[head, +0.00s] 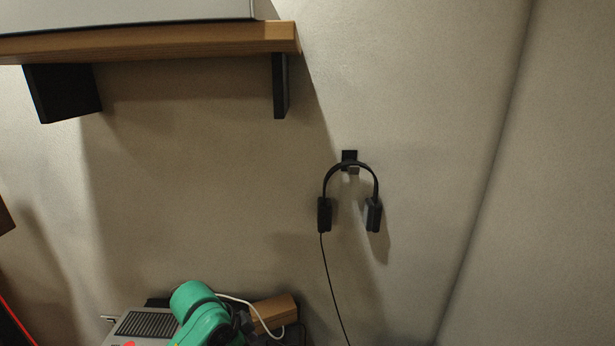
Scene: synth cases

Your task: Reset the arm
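A green rounded piece (196,308), shaped like a jointed arm part, shows at the bottom edge of the head view. Its lower part is cut off by the frame, and I cannot tell what it belongs to. It stands in front of a grey box with a dark slotted vent (147,324), which has a red spot near the bottom edge. Neither of my grippers is in view.
Black headphones (326,183) hang from a small black wall hook (349,156), their cord trailing down. A wooden shelf (180,42) on black brackets juts out upper left. A brown block (274,311) and white cable (236,299) lie beside the green piece. The right wall is bare.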

